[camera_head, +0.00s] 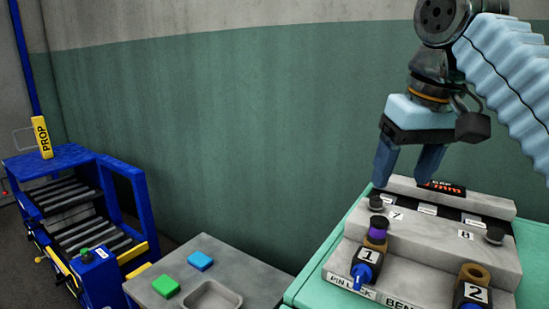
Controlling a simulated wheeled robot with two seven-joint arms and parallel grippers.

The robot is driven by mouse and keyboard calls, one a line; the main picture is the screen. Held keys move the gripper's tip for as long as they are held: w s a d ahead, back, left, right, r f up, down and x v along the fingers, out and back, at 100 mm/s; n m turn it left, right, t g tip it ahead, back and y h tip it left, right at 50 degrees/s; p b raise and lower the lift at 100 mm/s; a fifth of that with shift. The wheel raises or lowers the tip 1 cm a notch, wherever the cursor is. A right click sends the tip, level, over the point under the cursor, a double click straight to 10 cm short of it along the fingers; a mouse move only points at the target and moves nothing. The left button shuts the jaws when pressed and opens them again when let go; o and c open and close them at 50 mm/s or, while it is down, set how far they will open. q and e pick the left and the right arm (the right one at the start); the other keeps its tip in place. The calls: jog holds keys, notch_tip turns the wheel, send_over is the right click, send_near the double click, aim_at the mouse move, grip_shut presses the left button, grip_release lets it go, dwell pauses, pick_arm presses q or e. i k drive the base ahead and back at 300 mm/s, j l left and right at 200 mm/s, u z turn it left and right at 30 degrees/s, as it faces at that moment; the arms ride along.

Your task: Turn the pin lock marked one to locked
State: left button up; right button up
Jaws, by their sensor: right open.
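The pin lock marked one (366,268) is a blue knob with a white label "1" on the front of a grey control box (410,244). A plate reading "PIN LOCK" lies just below it. A purple-banded dark cylinder (377,231) stands right behind the knob. I cannot tell from here which setting the knob is at. My right gripper (406,172) is open and empty, its blue fingers pointing down above the back left of the box, behind and above the knob. My left gripper is not in view.
A grey table (240,281) holds a green block (166,287) and a blue block (200,261). A blue roller frame (78,200) stands left.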

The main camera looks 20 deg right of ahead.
aim_at(361, 273)
jog(key=k+j, duration=0.35)
jog(key=j, duration=0.15)
jog(key=k+j, duration=0.4)
jog(key=j, duration=0.1)
